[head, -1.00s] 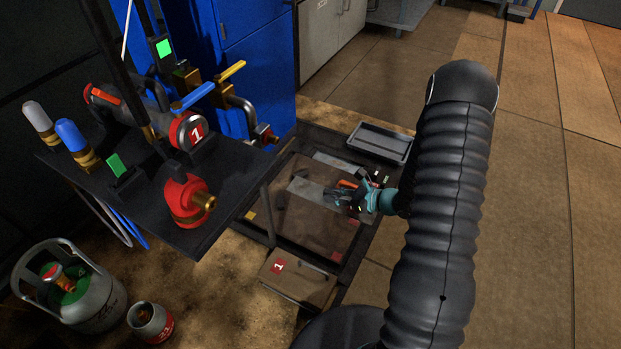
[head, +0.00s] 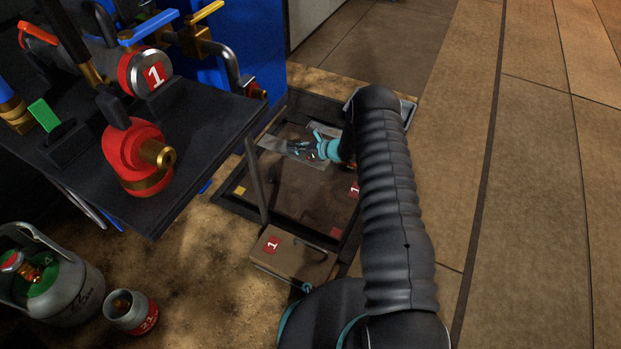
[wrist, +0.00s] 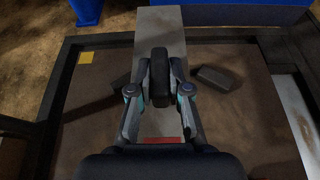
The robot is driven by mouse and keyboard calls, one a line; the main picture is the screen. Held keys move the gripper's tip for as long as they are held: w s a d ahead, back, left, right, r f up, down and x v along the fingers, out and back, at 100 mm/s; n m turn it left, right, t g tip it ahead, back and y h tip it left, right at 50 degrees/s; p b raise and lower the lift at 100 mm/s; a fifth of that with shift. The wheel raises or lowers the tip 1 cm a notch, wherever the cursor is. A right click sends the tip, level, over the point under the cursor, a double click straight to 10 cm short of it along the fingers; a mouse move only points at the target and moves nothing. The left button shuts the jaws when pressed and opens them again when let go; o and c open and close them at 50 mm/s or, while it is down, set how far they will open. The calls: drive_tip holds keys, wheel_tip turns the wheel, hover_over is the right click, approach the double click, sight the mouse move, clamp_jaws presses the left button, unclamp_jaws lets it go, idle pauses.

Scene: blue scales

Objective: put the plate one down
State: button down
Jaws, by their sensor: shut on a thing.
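A long grey plate (wrist: 161,25) lies under my gripper (wrist: 160,95) in the wrist view, with a red mark at its near end. My gripper is shut on a dark upright handle (wrist: 160,70), which appears to belong to this plate. I cannot read a number on the plate there. In the head view, the grey plate (head: 268,143) is over the back part of the low scale platform (head: 290,200), with my gripper (head: 300,148) on it. The plate's far end reaches across the dark frame in the wrist view. I cannot tell whether the plate touches the platform.
A brown box (head: 300,261) with a red 1 label stands in front of the platform. A black bench (head: 190,150) with a red valve (head: 133,155) is at left. Gas cylinders (head: 75,290) stand front left. Dark loose blocks (wrist: 219,77) lie on the platform. Floor at right is clear.

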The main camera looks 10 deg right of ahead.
hover_over(316, 189)
drive_tip(key=f, duration=0.7)
drive_tip(key=shift+w, duration=0.2)
drive_tip(key=shift+s+f, duration=0.15)
drive_tip(key=shift+f, duration=0.2)
drive_tip(key=shift+f+b, duration=0.4)
drive_tip(key=shift+f, duration=1.3)
drive_tip(key=shift+f, duration=0.1)
drive_tip(key=c, duration=1.1)
unclamp_jaws()
